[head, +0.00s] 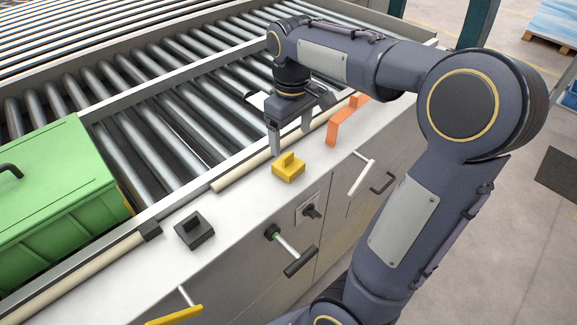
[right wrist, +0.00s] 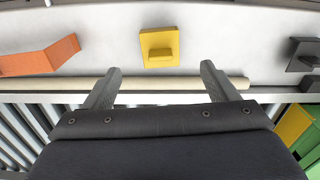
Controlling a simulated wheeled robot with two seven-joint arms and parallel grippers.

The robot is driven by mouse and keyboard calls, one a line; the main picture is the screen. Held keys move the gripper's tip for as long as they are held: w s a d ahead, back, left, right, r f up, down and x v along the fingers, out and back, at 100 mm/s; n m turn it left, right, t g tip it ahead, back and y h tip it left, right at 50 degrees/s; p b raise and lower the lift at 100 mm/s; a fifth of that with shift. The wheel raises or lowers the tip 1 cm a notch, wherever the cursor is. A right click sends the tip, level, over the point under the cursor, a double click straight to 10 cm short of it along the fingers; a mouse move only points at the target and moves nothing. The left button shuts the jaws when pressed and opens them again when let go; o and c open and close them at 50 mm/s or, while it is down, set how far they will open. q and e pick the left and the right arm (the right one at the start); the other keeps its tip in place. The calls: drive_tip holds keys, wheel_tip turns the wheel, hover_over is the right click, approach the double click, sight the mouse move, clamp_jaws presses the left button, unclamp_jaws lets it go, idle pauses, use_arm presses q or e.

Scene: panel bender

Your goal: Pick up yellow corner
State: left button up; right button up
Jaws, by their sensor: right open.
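The yellow corner (head: 288,170) is a small block with an upright tab. It sits on the light ledge in front of the rollers. It also shows in the right wrist view (right wrist: 159,48), ahead of the fingertips and roughly centred between them. My right gripper (head: 289,149) is open and empty, just behind the yellow corner in the head view. Its two fingers also show in the right wrist view (right wrist: 160,72), apart from the corner. My left gripper is not in view.
An orange bent piece (head: 346,120) and a black corner block (head: 194,231) lie on the ledge (head: 245,205) on either side. A green crate (head: 60,200) stands on the rollers at left. A beige rod (head: 240,172) runs along the ledge. Handles stick out of the front panel.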

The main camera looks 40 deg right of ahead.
sight(288, 155)
drive_tip(key=f, duration=0.7)
drive_tip(key=shift+w+a+f, duration=0.1)
drive_tip(key=shift+w+f, duration=0.2)
drive_tip(key=shift+w, duration=0.05)
drive_tip(key=c, duration=1.1)
drive_tip(key=shift+o, duration=0.2)
